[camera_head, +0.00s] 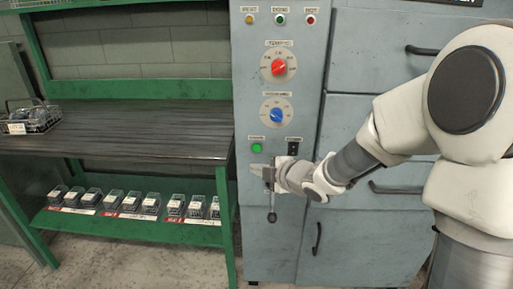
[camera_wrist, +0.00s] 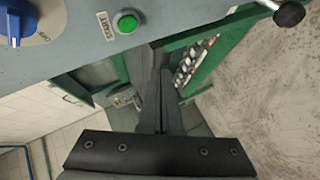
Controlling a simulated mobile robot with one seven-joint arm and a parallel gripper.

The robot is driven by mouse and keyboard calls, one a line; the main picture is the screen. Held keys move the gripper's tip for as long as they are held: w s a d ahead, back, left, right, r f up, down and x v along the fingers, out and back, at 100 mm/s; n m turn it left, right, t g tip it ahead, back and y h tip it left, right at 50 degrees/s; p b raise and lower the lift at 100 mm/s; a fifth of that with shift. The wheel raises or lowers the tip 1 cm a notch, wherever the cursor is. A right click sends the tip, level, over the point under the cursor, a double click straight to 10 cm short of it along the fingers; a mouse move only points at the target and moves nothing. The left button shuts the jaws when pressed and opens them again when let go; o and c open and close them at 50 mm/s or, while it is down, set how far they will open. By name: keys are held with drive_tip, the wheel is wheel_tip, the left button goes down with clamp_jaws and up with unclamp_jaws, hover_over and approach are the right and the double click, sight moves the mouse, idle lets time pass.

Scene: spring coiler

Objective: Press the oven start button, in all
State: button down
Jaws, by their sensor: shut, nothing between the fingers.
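The green round start button (camera_head: 257,148) is on the grey panel, below the blue dial. It also shows in the wrist view (camera_wrist: 126,23), beside a label reading START. My gripper (camera_head: 258,170) is just below the button in the head view. In the wrist view my gripper (camera_wrist: 156,50) has its dark fingers together and empty, with the tips to the right of and below the button. The fingers look apart from the button; the exact gap to the panel is hard to tell.
A red dial (camera_head: 278,66) and blue dial (camera_head: 277,115) sit above. A black switch (camera_head: 293,148) is right of the button. A lever with a black knob (camera_head: 272,217) hangs below my gripper. A green-framed workbench (camera_head: 130,130) stands left, with several small boxes on its lower shelf.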

drive_tip(key=shift+w+d+p, duration=0.15)
drive_tip(key=shift+w+p, duration=0.75)
drive_tip(key=shift+w, duration=2.45)
drive_tip(key=shift+w, duration=0.4)
drive_tip(key=shift+w+p, duration=0.3)
drive_tip(key=shift+w, duration=0.1)
drive_tip(key=shift+s+b, duration=0.4)
drive_tip(key=shift+s, duration=0.4)
drive_tip(key=s+b, duration=0.2)
drive_tip(key=s, duration=0.3)
